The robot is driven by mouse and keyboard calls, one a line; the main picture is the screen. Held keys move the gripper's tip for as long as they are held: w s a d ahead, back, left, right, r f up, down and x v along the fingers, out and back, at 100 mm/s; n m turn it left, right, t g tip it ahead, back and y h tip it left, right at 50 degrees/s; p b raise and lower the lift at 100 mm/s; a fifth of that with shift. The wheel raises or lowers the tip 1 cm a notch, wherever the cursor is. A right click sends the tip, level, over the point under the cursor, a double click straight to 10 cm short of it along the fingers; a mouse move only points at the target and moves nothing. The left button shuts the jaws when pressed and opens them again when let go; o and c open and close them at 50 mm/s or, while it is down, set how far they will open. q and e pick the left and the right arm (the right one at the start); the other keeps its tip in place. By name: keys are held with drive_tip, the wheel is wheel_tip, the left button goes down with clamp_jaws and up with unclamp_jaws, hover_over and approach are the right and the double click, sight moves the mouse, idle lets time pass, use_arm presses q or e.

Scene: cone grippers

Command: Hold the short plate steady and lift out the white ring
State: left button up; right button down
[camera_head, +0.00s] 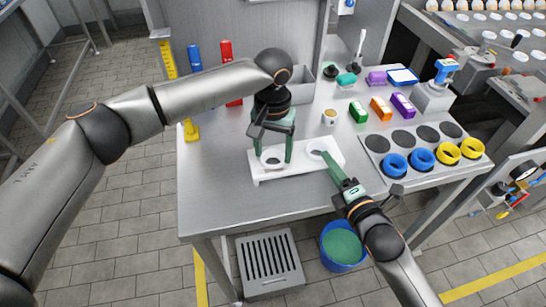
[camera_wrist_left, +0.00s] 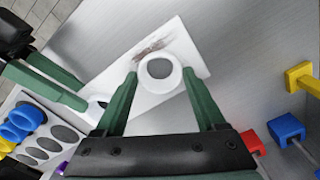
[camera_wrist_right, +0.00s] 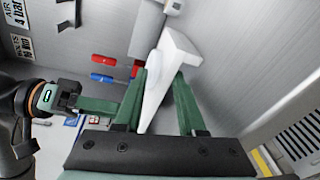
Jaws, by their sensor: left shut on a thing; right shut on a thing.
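The short plate (camera_head: 300,171) is a white, flat piece with a raised edge, lying on the grey table. The white ring (camera_wrist_left: 160,86) is near one end of it, with a dark streak on the plate beside it. My left gripper (camera_head: 274,159) points down, its fingers shut on opposite sides of the ring; its fingers also show in the left wrist view (camera_wrist_left: 160,80). The ring appears to be at the plate; any gap below it cannot be seen. My right gripper (camera_head: 326,158) is shut on the plate's edge near the other end, and the plate (camera_wrist_right: 155,95) shows between its fingers.
A grey panel (camera_head: 428,157) with blue and yellow rings stands right of the plate. A yellow piece (camera_head: 191,131) is at the left edge. The table's front left is clear.

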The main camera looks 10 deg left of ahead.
use_arm(q)
drive_tip(key=shift+c, duration=0.3)
use_arm(e)
drive_tip(key=shift+d+f, duration=0.1)
drive_tip(key=shift+f, duration=0.2)
use_arm(q)
drive_tip(key=shift+r, duration=2.55)
use_arm(e)
drive_tip(key=shift+c, duration=2.1)
unclamp_jaws()
drive_tip(key=shift+r, duration=0.1)
drive_tip(key=shift+s, duration=0.15)
drive_tip(key=shift+s+d, duration=0.15)
drive_tip(key=shift+s, duration=0.1)
drive_tip(key=v, duration=1.1)
drive_tip(key=shift+r, duration=0.25)
